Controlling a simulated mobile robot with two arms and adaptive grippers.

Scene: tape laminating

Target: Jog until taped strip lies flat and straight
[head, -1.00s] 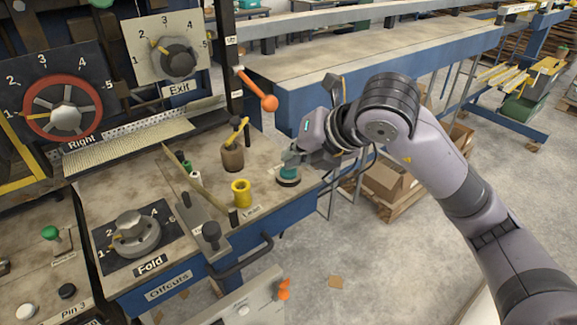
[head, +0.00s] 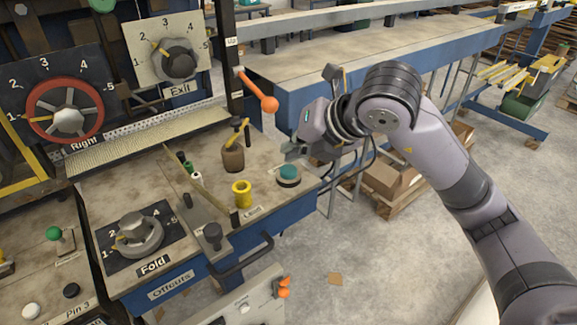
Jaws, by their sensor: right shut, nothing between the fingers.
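A teal push button (head: 289,172) with a dark base sits near the right edge of the worktable (head: 150,185). My right gripper (head: 288,150) is shut and empty, just above and behind the button, apart from it. A long pale, textured band (head: 140,141) lies along the back of the worktable under the panels. I cannot tell whether this band is the taped strip or how flat the strip lies. My left gripper is not in view.
The Fold dial (head: 139,235) is at front left. An orange-knobbed lever (head: 268,103) juts out at the back. A blue-sided bench (head: 370,85) stands behind.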

